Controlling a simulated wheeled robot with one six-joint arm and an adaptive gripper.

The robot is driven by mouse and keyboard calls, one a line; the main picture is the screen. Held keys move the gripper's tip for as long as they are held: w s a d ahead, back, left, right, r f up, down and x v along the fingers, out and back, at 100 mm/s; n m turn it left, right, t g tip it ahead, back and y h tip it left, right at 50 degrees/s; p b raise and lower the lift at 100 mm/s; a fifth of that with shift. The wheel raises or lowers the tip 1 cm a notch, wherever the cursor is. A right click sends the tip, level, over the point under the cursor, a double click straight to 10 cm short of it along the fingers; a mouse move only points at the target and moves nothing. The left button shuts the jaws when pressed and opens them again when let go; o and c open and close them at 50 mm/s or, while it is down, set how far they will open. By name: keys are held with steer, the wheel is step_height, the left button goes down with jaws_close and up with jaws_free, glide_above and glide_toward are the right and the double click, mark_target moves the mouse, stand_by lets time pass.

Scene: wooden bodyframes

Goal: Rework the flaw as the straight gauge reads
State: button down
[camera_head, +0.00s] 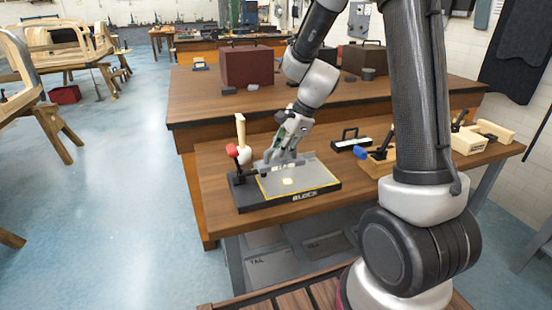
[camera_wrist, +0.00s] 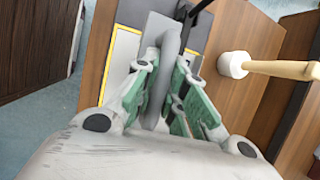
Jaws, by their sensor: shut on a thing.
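A grey metal panel (camera_head: 312,178) with a yellow outline lies on a black block (camera_head: 300,197) marked BLOCK. A pale yellowish spot (camera_head: 287,181) shows on the panel. My gripper (camera_head: 287,154) is over the panel's back left part. It is shut on the grey handle (camera_wrist: 160,78) of a tool, as the wrist view shows. In the head view, a grey piece (camera_head: 270,167) with small pale lettering sits under the fingers, low over the panel. I cannot read the lettering or tell whether it touches the panel.
A white-headed mallet (camera_head: 243,154) and a red-knobbed clamp (camera_head: 233,151) stand close left of my gripper. A black-handled tool (camera_head: 350,142), a blue-ended tool (camera_head: 361,153) and wooden blocks (camera_head: 468,143) lie to the right. A maroon box (camera_head: 246,66) stands on the bench behind.

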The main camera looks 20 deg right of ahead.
steer(key=shift+r, duration=0.75)
steer(key=s+r, duration=0.2)
steer(key=s, duration=0.7)
steer(key=shift+a, duration=0.3)
